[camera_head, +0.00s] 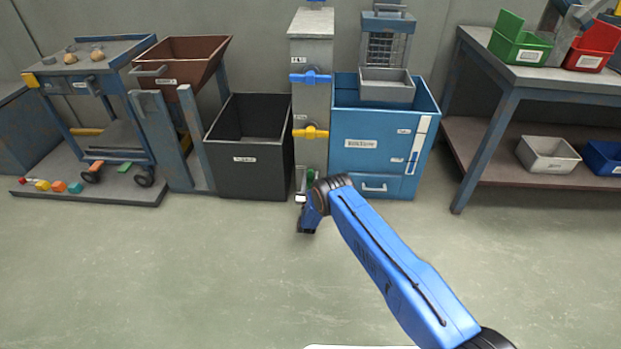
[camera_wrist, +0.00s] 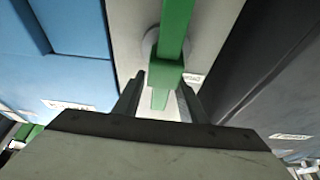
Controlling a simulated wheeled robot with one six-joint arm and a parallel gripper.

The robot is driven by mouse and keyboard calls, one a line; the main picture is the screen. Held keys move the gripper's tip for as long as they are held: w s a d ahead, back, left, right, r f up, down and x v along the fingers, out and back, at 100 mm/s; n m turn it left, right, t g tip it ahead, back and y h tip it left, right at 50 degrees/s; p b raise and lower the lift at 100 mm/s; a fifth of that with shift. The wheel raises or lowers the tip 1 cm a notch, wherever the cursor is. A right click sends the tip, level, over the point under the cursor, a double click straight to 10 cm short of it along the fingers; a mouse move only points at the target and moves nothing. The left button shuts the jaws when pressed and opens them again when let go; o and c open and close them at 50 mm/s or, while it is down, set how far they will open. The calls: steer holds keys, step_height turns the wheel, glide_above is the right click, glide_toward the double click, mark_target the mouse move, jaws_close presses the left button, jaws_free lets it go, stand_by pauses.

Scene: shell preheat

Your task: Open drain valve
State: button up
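A green valve handle (camera_wrist: 175,40) is on the grey column (camera_wrist: 128,25), filling the upper middle of the wrist view. In the head view, only a bit of green (camera_head: 299,178) shows low on the grey column (camera_head: 311,85), mostly hidden by my wrist. My gripper (camera_wrist: 161,84) is open, with one finger on each side of the handle's narrow lower end. Gaps show between the handle and both fingers; I cannot tell how deep the handle sits between them. The fingertips are hard to make out in the head view.
A blue valve handle (camera_head: 310,77) and a yellow one (camera_head: 310,132) sit higher on the column. A black bin (camera_head: 245,178) stands left of it, and a blue cabinet (camera_head: 355,165) right. A workbench (camera_head: 540,75) is at far right. The floor in front is clear.

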steer(key=v, duration=0.7)
steer(key=shift+s, duration=0.2)
steer(key=shift+s+a+f, duration=0.1)
stand_by(0.5)
